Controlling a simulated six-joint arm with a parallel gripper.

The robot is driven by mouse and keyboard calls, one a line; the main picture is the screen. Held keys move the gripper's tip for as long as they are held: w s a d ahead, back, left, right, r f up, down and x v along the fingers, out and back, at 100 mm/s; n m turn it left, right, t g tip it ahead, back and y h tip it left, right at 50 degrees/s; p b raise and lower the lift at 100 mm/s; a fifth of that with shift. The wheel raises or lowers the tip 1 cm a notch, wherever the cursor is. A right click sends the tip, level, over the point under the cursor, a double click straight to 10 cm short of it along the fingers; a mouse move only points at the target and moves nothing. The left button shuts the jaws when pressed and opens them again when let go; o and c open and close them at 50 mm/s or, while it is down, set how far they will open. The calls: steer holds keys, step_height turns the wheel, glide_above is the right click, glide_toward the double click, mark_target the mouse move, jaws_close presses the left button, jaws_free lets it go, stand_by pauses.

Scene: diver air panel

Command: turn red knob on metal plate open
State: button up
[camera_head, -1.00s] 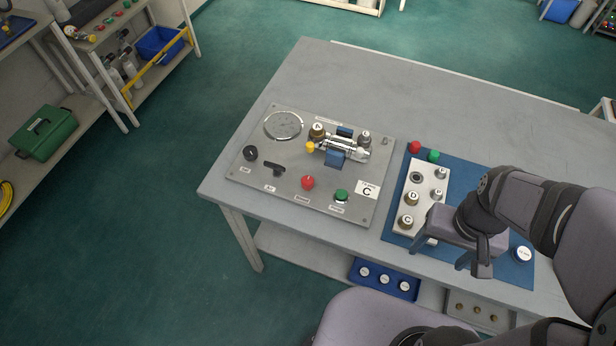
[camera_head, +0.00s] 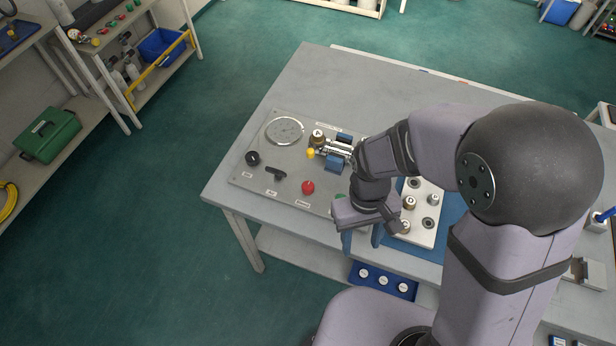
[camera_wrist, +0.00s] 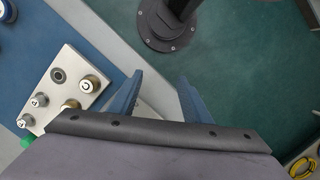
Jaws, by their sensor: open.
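The red knob (camera_head: 307,187) stands on the front middle of the metal plate (camera_head: 256,195), which lies on the table's left part. A gauge, a black knob, a black T-handle and a yellow knob on the same plate also show. My gripper (camera_head: 362,238) hangs over the table's front edge, to the right of the red knob and apart from it. In the wrist view its two blue fingers (camera_wrist: 160,98) are spread with nothing between them. My arm hides the plate's right part and most of the green knob. The red knob is not visible in the wrist view.
A white block (camera_head: 420,235) with several labelled fittings sits on a blue mat (camera_head: 453,207) right of my gripper; it also shows in the wrist view (camera_wrist: 68,68). A blue tray (camera_head: 385,281) is on the lower shelf. The table's back left is clear.

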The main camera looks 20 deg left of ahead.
mark_target(308, 186)
steer(key=shift+n+t, duration=0.3)
steer(key=shift+n, duration=0.2)
steer(key=w+a, duration=0.1)
steer(key=a, duration=0.2)
steer(key=w+a, duration=0.1)
steer(key=a, duration=0.2)
steer(key=w+a, duration=0.1)
steer(key=a, duration=0.2)
steer(key=shift+w+f, duration=0.2)
steer(key=shift+f, duration=0.15)
steer(key=shift+m, duration=0.3)
steer(key=a, duration=0.1)
steer(key=w+a, duration=0.2)
steer(key=shift+w+a+r, duration=0.2)
steer(key=shift+w+r, duration=0.05)
steer(key=w+a+r+m, duration=0.1)
steer(key=w+a+r, duration=0.1)
steer(key=w, duration=0.1)
steer(key=w+a+r+m+t+y, duration=0.1)
steer(key=w+a+r+m, duration=0.1)
steer(key=w+a+r, duration=0.1)
steer(key=shift+a+r, duration=0.15)
steer(key=shift+a, duration=0.1)
steer(key=shift+s+d+m, duration=0.35)
steer(key=shift+s+m, duration=0.1)
steer(key=shift+m, duration=0.75)
steer(key=shift+d, duration=0.1)
steer(key=shift+f+p, duration=1.45)
steer(key=shift+f, duration=2.25)
steer(key=c, duration=1)
